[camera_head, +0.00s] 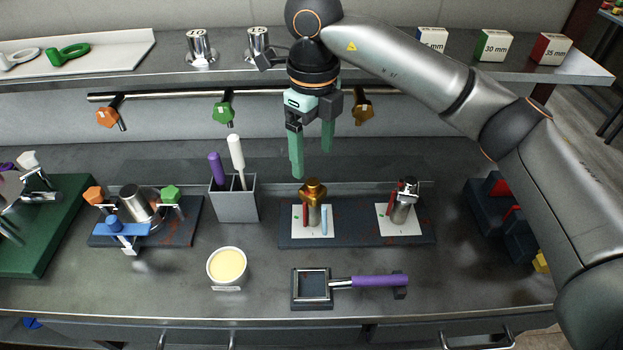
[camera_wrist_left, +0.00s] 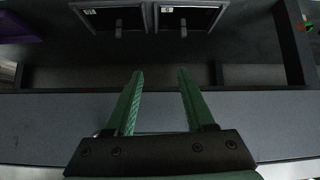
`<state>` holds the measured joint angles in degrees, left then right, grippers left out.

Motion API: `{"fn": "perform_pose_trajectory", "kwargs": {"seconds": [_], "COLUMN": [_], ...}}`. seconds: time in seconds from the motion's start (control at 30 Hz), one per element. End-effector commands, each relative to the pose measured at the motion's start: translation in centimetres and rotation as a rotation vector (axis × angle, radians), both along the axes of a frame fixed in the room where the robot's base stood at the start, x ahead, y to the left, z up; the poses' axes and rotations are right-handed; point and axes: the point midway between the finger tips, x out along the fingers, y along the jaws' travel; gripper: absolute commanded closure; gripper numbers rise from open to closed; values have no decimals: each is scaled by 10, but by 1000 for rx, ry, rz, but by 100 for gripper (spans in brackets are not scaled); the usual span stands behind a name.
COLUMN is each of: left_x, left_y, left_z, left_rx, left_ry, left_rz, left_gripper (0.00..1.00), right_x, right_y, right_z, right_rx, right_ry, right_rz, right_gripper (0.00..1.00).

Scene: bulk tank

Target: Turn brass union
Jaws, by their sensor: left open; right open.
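The brass union (camera_head: 313,189) is a gold-coloured fitting on top of an upright piece. It stands on a white square plate on the dark board (camera_head: 360,236) in the middle of the counter. My right gripper (camera_head: 312,164) hangs above the brass union with its green fingers pointing down. It is open and empty, its fingertips apart from the fitting. My left gripper (camera_wrist_left: 160,75) shows only in the left wrist view. Its green fingers are open with nothing between them.
A silver fitting (camera_head: 402,205) stands right of the brass one. A grey holder (camera_head: 235,202) with purple and white handles is left. A cream-filled cup (camera_head: 227,267) and a purple-handled frame tool (camera_head: 375,281) lie in front. A rail (camera_head: 170,99) with coloured knobs runs behind.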

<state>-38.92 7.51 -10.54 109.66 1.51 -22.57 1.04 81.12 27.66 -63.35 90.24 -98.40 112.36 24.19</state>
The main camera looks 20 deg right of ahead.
Motion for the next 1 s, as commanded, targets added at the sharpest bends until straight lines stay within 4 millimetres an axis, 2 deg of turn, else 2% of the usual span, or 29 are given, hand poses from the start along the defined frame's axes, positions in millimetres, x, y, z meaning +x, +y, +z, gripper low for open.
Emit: {"fn": "perform_pose_trajectory", "kwargs": {"seconds": [0.03,0.2,0.4,0.57,0.83,1.0], "left_x": [0,0,0,0,1,1], "left_y": [0,0,0,0,0,0], "left_z": [2,6,8,9,9,9], "left_rx": [0,0,0,0,0,0], "left_ry": [0,-1,-1,-2,-2,-2], "left_rz": [0,0,0,0,0,-1], "left_gripper": [46,46,46,46,46,46], "right_x": [-1,-1,0,0,0,0], "right_y": [-1,-1,0,0,0,0], "right_z": [-12,-46,-74,-84,-85,-85], "right_rx": [-2,-1,0,0,1,1], "right_ry": [5,3,2,0,-1,-1], "right_rz": [0,-1,1,0,1,1], "right_gripper": [18,18,18,18,18,36]}}
